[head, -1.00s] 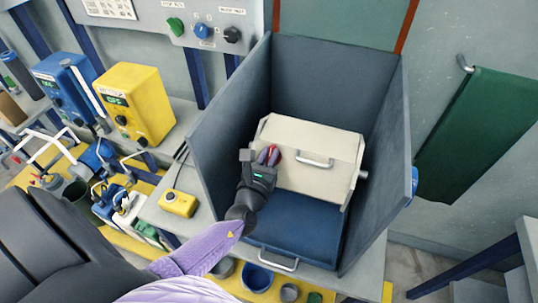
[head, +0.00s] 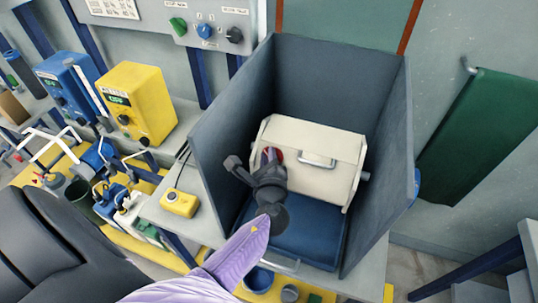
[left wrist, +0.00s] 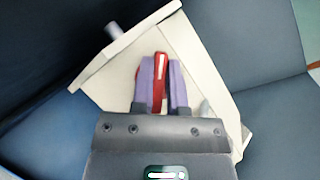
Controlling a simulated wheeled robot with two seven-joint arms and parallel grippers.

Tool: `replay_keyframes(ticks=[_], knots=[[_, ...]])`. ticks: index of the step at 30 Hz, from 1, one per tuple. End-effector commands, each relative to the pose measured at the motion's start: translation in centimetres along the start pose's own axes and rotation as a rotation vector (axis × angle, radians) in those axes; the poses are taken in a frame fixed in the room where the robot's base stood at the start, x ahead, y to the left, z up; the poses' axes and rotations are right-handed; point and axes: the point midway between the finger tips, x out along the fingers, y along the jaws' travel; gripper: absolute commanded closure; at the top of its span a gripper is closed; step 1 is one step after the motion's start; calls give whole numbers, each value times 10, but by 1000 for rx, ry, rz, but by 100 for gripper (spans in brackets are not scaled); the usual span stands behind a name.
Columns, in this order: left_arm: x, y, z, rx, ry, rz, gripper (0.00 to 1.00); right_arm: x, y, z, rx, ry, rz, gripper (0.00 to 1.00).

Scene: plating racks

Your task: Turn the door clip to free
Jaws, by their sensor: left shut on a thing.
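The red door clip (left wrist: 160,80), with a pale stripe, sits on the front of a cream box (head: 322,141) inside the dark grey booth. My left gripper (left wrist: 163,82) is shut on the clip, with one purple finger on each side of it. The same gripper shows in the head view (head: 270,158) at the left part of the box front, where it mostly hides the clip. The box has a silver handle (head: 317,161) to the right of the clip. My right gripper is not in view.
The booth's grey side walls (head: 228,130) stand close on both sides of the box. A blue tray (head: 308,245) lies below it. A yellow device (head: 179,203) sits on the bench to the left. A green cloth (head: 465,145) hangs at the right.

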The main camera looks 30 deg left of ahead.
Motion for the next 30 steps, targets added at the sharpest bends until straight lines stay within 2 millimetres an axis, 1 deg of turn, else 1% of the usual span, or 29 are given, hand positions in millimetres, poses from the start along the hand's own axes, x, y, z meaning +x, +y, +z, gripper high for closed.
replay_keyframes(ticks=[7,18,24,30], knots=[[0,1,0,-202,1,120,100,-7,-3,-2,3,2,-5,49],[-1,3,0,-465,0,276,100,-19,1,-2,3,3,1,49],[-1,4,-1,-563,0,333,100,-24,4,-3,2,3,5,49],[-1,5,-1,-620,-1,368,100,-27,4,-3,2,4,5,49]])
